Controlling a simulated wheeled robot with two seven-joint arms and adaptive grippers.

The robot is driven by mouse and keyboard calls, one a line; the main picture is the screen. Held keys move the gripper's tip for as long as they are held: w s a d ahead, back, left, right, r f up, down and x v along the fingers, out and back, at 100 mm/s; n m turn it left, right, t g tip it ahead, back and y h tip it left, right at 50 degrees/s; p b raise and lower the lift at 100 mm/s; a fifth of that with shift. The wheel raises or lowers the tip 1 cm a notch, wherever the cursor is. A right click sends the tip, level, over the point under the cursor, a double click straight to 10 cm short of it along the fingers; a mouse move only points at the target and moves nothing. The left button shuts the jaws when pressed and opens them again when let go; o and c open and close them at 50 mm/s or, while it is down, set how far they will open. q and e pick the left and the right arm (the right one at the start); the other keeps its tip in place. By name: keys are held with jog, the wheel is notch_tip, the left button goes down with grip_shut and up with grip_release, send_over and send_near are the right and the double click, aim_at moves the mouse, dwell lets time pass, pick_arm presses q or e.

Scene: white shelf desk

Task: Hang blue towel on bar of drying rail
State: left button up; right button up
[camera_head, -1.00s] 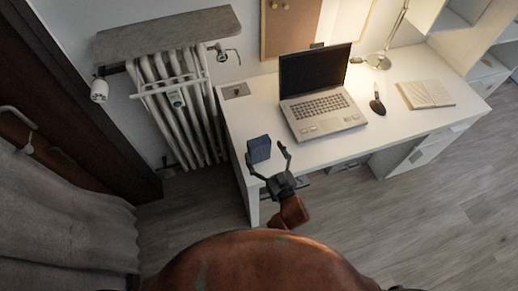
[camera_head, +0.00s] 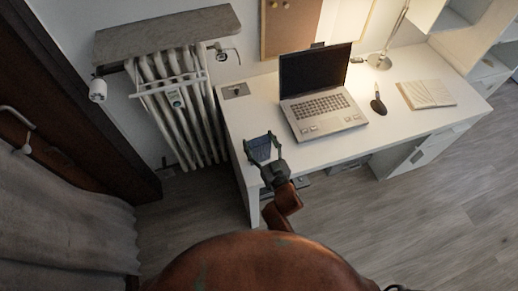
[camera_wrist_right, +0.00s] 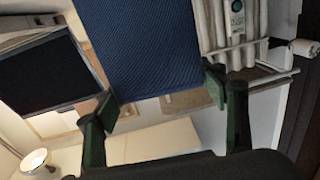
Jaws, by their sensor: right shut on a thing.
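In the right wrist view the towel (camera_wrist_right: 145,45) fills the upper middle between the fingers (camera_wrist_right: 165,97). The drying rail (camera_head: 168,87) is a white bar across the front of the radiator, to the left of and apart from the towel. It also shows in the right wrist view (camera_wrist_right: 262,80). My left gripper is not in view.
The radiator (camera_head: 186,118) stands below a grey shelf (camera_head: 165,33). The white desk (camera_head: 260,110) holds an open laptop (camera_head: 320,95), a mouse (camera_head: 377,104), a book (camera_head: 427,94) and a lamp (camera_head: 380,61). A grey curtain (camera_head: 65,215) hangs at left.

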jog(key=c, duration=0.9)
jog(key=shift+o, duration=0.2)
